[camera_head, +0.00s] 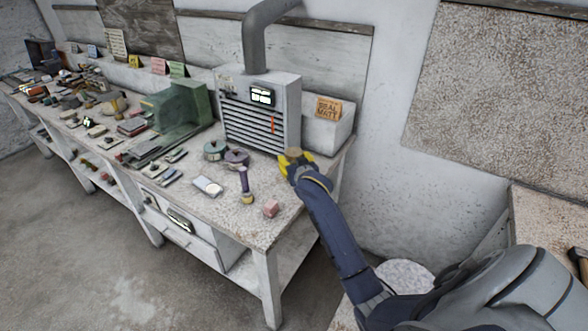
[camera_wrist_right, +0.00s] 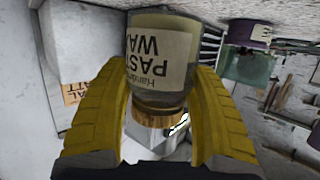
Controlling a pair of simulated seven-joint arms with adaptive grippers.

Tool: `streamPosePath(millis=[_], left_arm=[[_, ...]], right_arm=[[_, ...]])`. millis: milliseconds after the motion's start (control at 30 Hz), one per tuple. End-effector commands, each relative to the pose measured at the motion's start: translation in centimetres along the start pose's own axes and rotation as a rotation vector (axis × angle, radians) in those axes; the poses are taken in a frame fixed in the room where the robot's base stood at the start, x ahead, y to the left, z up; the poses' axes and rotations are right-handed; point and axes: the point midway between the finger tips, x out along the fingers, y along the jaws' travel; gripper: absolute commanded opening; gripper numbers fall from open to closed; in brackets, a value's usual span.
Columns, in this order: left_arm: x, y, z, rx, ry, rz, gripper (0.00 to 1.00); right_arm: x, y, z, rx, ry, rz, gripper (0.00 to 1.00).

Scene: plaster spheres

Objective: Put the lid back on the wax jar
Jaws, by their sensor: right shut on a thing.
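The wax jar (camera_wrist_right: 160,60) shows in the right wrist view as a glass jar with a cream label reading "PASTE WAX", upside down in that picture. My right gripper (camera_wrist_right: 161,75) has its yellow fingers on either side of the jar and is shut on it. A tan, wood-coloured band (camera_wrist_right: 155,119) shows at the jar's lower end in the picture; I cannot tell whether it is the lid. In the head view my right gripper (camera_head: 294,160) is at the bench's right end, and only a small tan top shows between its fingers. My left gripper is not in view.
A grey vented box (camera_head: 262,128) with a lit display stands behind and left of the gripper. A greenish tin (camera_head: 214,150), a purple tin (camera_head: 237,157), a purple-handled tool (camera_head: 246,184) and a pink block (camera_head: 271,209) lie on the bench (camera_head: 235,222). Its front right corner has bare room.

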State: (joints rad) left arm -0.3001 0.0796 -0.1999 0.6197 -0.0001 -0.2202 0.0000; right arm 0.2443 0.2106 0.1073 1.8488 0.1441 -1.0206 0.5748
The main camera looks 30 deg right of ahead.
Motion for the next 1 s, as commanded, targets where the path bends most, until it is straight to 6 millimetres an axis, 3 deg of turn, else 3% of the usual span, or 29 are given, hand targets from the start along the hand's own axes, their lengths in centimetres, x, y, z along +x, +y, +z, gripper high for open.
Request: streamPosePath(millis=[300,800,833,1000], left_arm=[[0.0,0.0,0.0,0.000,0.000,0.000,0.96],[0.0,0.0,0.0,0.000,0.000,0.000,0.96],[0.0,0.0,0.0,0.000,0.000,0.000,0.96],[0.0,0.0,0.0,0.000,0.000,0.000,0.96]], right_arm=[[0.9,0.1,3.1,-0.001,0.000,0.001,0.00],[1.1,0.0,3.5,0.000,0.001,0.000,0.00],[1.1,0.0,3.5,-0.001,-0.001,0.000,0.64],[1.1,0.0,3.5,-0.001,-0.001,0.000,0.83]])
